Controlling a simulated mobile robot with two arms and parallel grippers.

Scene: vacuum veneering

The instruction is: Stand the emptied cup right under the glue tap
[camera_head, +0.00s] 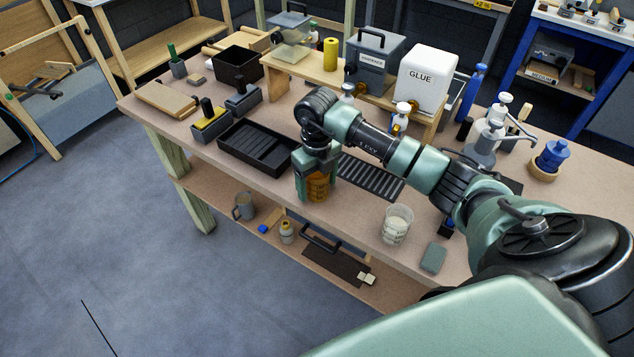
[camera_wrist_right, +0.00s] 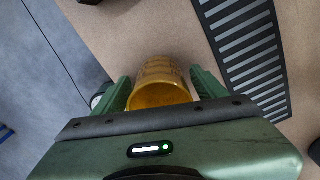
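The amber cup (camera_head: 318,187) is upright near the table's front edge, between the fingers of my right gripper (camera_head: 317,178). In the right wrist view both green fingers of the gripper (camera_wrist_right: 160,88) press on the sides of the cup (camera_wrist_right: 158,95); I cannot tell whether its base touches the table. The white glue container (camera_head: 425,75) stands on a wooden stand further back and right. My left gripper is not in view.
A slotted dark grate (camera_head: 372,180) lies right of the cup; a black ribbed tray (camera_head: 258,148) lies left. A clear cup with whitish contents (camera_head: 397,223) stands at the front right, near a grey-green block (camera_head: 433,258). The grey hardener container (camera_head: 373,65) stands beside the glue.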

